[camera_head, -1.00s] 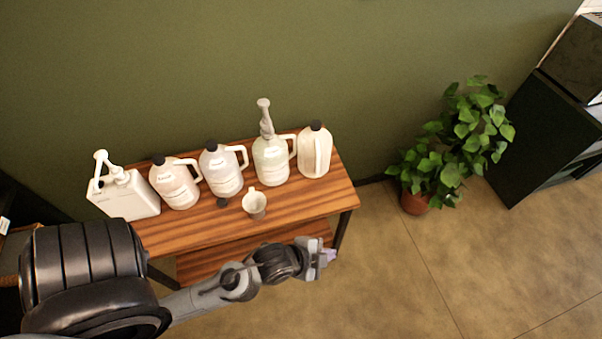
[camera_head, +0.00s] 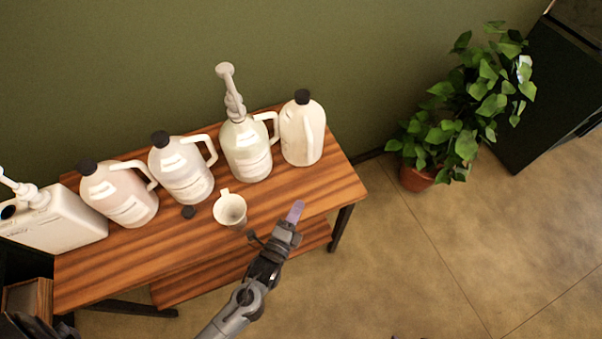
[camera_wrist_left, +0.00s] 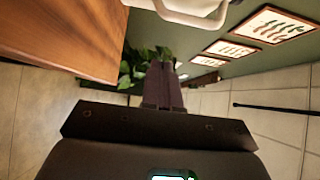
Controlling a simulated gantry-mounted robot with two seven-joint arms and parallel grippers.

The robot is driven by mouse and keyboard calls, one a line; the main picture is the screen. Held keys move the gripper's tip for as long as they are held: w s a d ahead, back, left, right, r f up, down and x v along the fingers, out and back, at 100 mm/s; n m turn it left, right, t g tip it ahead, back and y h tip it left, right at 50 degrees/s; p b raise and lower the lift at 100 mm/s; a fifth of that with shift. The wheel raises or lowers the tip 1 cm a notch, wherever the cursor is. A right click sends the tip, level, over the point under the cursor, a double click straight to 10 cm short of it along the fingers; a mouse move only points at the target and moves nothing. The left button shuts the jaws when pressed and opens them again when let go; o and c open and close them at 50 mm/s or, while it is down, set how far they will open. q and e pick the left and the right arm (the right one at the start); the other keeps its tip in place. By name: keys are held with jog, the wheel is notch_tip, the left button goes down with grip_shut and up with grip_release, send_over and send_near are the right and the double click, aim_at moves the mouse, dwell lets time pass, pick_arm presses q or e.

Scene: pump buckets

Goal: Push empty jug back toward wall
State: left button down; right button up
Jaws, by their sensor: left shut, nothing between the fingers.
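Several jugs stand in a row along the back of the wooden table (camera_head: 100,275). From the left they are a pinkish jug with a black cap (camera_head: 122,197), a whitish jug with a black cap (camera_head: 182,172), a jug with a grey pump (camera_head: 246,150) and a cream jug with a black cap (camera_head: 301,132). I cannot tell for sure which is empty. My left gripper (camera_head: 295,212) is shut and empty at the table's front right, apart from the jugs. The left wrist view shows its fingers (camera_wrist_left: 163,87), with a white handled container (camera_wrist_left: 185,10) above. My right gripper is not visible.
A white measuring cup (camera_head: 230,210) and a small black cap (camera_head: 188,212) sit in front of the jugs. A white pump canister (camera_head: 60,225) stands at the left. A potted plant (camera_head: 450,120) is right of the table.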

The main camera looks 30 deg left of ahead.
aim_at(300, 150)
pick_arm(q)
jog(key=w, duration=0.9)
jog(key=shift+w+a+r, duration=0.15)
jog(key=shift+w+a, duration=0.05)
jog(key=shift+w, duration=0.2)
jog(key=shift+w+a, duration=0.8)
jog(key=shift+w+a+p, duration=0.3)
jog(key=shift+w+a, duration=0.3)
jog(key=shift+a, duration=0.1)
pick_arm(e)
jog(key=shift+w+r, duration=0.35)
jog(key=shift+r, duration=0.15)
pick_arm(q)
jog(key=w+a+b, duration=0.1)
jog(key=w+a, duration=0.3)
jog(key=a, duration=0.1)
jog(key=shift+w, duration=0.4)
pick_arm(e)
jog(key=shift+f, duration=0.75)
pick_arm(q)
jog(key=shift+s, duration=0.1)
